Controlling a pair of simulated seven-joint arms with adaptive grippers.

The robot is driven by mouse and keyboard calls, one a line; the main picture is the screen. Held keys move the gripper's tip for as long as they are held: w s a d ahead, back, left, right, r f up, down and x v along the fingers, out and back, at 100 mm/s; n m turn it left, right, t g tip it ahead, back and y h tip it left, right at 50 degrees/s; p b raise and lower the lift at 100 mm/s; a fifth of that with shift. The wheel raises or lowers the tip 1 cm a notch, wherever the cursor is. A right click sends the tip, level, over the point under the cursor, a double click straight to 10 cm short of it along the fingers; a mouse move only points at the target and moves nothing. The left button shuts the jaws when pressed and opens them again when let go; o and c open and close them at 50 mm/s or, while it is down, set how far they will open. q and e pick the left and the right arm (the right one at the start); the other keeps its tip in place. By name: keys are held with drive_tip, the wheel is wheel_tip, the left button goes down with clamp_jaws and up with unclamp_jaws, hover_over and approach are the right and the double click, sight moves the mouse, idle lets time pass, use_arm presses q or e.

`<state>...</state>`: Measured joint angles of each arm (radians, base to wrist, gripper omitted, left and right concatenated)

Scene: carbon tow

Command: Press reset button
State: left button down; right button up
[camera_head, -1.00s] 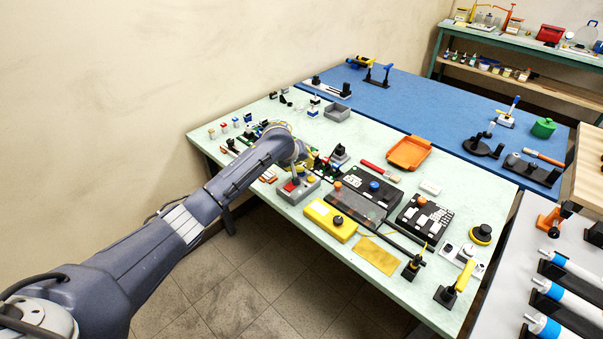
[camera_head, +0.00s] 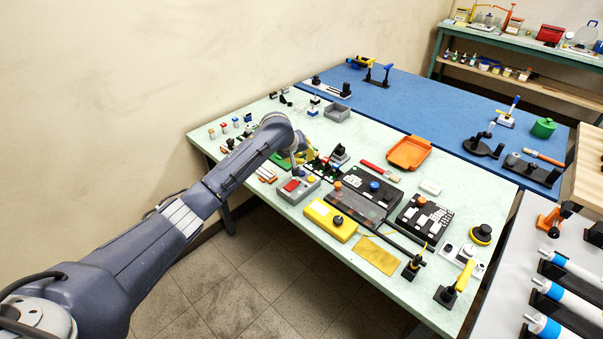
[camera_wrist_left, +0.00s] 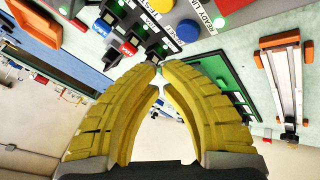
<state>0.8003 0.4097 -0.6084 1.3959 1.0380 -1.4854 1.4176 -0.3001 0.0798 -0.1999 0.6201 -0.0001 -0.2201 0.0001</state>
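My left gripper (camera_head: 308,160) is over the pale green bench, above the small components behind the grey control box. In the left wrist view its yellow fingers (camera_wrist_left: 156,72) are drawn together at the tips, with a gap further back and nothing held. No contact with a button shows. My right gripper is not in view.
A grey box with a red block (camera_head: 292,185), a yellow box (camera_head: 331,220), black panels (camera_head: 424,218) and an orange tray (camera_head: 408,153) crowd the bench.

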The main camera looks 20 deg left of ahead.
use_arm(q)
drive_tip(key=shift+r, duration=1.35)
